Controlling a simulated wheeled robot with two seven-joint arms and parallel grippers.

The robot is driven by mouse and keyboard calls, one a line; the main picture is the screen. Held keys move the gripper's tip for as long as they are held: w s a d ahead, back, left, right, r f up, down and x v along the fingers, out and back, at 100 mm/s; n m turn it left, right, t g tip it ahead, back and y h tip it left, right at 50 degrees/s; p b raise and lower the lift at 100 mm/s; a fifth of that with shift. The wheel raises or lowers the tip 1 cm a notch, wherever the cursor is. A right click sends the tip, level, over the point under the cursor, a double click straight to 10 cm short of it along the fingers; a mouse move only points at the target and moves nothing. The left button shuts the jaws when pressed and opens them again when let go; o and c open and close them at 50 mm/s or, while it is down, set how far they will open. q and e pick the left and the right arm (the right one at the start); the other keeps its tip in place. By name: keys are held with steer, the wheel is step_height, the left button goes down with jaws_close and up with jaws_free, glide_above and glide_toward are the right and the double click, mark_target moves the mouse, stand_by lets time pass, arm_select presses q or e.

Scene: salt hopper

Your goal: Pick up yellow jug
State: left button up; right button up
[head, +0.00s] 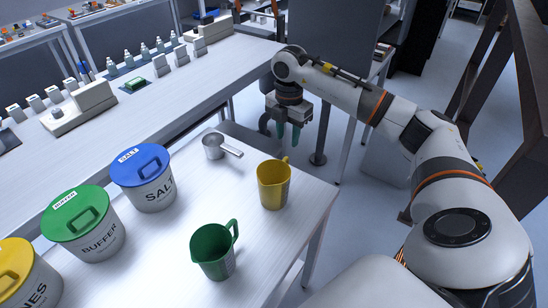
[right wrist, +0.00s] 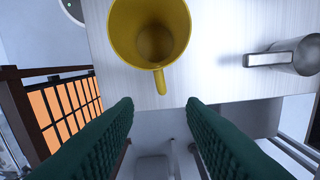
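The yellow jug (head: 272,187) stands upright on the white table near its right edge. In the right wrist view the jug (right wrist: 122,30) is at the top, seen from above, empty inside. Its handle (right wrist: 159,80) points toward my fingers. My right gripper (head: 288,130) is past the table's far right edge, beyond the jug; its green fingers are apart with nothing between them. The right wrist view also shows the open fingers (right wrist: 160,125), a gap short of the handle. My left gripper is not in view.
A green jug (head: 213,250) and a metal scoop (head: 219,147) stand on the same table (head: 180,222). Lidded tubs of salt (head: 149,185), buffer (head: 92,235) and a yellow-lidded one (head: 30,280) line its left side. A long bench (head: 165,98) runs behind.

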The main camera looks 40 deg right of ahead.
mark_target(287, 157)
steer(key=shift+f, duration=0.4)
step_height(287, 157, down, 6)
steer(key=shift+f+p, duration=0.25)
steer(key=shift+p, duration=0.45)
steer(key=shift+w+d+f+p, duration=0.15)
steer(key=shift+f+p, duration=0.25)
steer(key=shift+f, duration=0.95)
steer(key=shift+d+f+p, duration=0.1)
steer(key=shift+f+p, duration=0.25)
steer(key=shift+f, duration=0.95)
jaws_close()
